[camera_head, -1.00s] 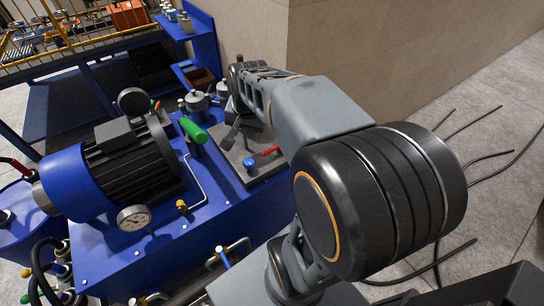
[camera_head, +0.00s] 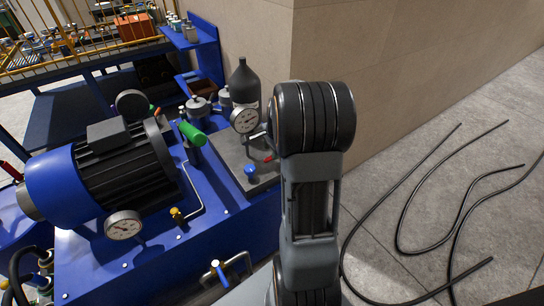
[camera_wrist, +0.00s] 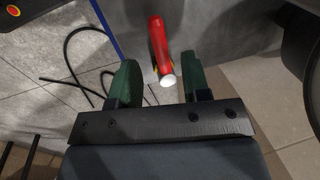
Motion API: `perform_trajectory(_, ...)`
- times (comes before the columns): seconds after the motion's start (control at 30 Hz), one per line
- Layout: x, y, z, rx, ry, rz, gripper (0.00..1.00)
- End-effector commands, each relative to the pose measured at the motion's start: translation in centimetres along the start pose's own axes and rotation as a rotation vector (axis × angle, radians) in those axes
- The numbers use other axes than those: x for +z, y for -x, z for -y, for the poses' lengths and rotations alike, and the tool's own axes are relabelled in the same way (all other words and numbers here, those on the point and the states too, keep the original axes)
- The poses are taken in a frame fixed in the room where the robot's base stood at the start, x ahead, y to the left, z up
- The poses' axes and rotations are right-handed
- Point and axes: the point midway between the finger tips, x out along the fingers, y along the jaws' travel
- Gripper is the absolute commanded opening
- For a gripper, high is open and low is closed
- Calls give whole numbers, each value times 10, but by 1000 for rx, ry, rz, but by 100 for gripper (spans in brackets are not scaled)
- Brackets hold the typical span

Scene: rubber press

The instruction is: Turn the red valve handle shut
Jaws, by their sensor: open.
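The red valve handle (camera_wrist: 158,42) shows in the wrist view at upper middle, with a pale rounded end pointing toward my gripper (camera_wrist: 160,81). My gripper's two green fingers are open, one on each side of the handle's end as seen in this view. The handle is not gripped, and I cannot tell how deep it lies between the fingers. In the head view, a small red part of the handle (camera_head: 268,158) shows beside my arm. The rest of it and my gripper are hidden behind the arm.
A blue hydraulic unit bears a motor (camera_head: 110,165), a green handle (camera_head: 192,133), a blue knob (camera_head: 250,170) and a dark bottle (camera_head: 244,82) above a gauge (camera_head: 244,121). A beige wall (camera_head: 400,60) stands behind. Black hoses (camera_head: 400,225) lie on the floor at right.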

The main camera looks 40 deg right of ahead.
Motion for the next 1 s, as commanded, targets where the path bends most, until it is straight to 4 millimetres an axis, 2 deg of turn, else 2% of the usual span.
perform_trajectory(0.1,0,-18,-1,2,1,1,43)
perform_trajectory(0.3,0,-32,0,0,2,0,43)
perform_trajectory(0.7,0,-36,0,0,2,0,43)
perform_trajectory(1.0,0,-36,0,-1,2,0,14)
